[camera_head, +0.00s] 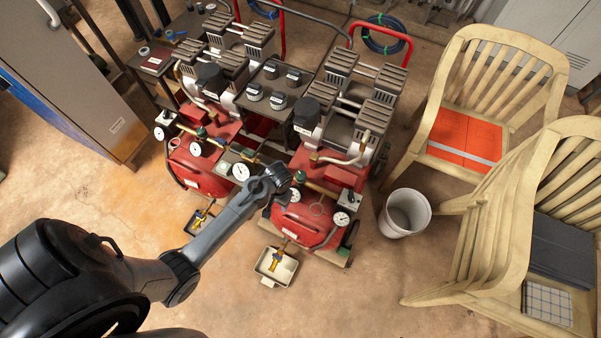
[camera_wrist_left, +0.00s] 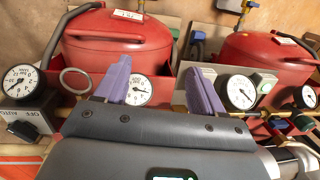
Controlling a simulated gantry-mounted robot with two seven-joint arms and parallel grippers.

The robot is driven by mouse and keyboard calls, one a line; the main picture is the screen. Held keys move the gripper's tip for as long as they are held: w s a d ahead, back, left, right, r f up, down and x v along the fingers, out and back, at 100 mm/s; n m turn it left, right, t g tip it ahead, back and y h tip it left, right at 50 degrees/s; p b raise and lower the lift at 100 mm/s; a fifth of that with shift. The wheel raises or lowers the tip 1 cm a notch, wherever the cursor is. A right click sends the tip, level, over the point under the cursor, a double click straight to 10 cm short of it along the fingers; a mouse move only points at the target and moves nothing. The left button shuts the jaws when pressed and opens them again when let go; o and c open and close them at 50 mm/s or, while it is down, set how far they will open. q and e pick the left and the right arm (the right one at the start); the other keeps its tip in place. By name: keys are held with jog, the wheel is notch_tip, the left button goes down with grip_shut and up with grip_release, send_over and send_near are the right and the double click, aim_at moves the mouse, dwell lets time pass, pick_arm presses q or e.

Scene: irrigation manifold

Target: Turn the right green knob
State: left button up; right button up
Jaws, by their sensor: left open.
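Two red air compressors stand side by side. The right green knob (camera_head: 300,177) is on the front piping of the right compressor (camera_head: 305,224) in the head view. A second, left green knob (camera_head: 202,132) is on the left compressor. My left gripper (camera_head: 277,190) is just left of the right knob, very close to it; I cannot tell whether they touch. In the left wrist view its two purple fingers (camera_wrist_left: 160,86) are spread apart, with a gauge (camera_wrist_left: 138,90) visible beyond. The right knob cannot be made out in that view. My right gripper is not in view.
Gauges (camera_head: 341,218), hoses and a grey switch box (camera_head: 349,200) crowd the piping. A drain tray (camera_head: 276,267) sits in front. A white bucket (camera_head: 405,213) and wooden chairs (camera_head: 490,90) stand to the right.

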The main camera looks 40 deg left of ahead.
pick_arm(q)
jog(key=w+a+r, duration=0.1)
jog(key=w+r, duration=0.2)
jog(key=w, duration=0.5)
jog(key=n+t+h, duration=0.1)
send_near(301, 174)
notch_tip(301, 174, down, 10)
jog(key=b, duration=0.3)
jog(key=shift+r, duration=0.2)
jog(key=shift+s, duration=0.1)
jog(key=c, duration=1.1)
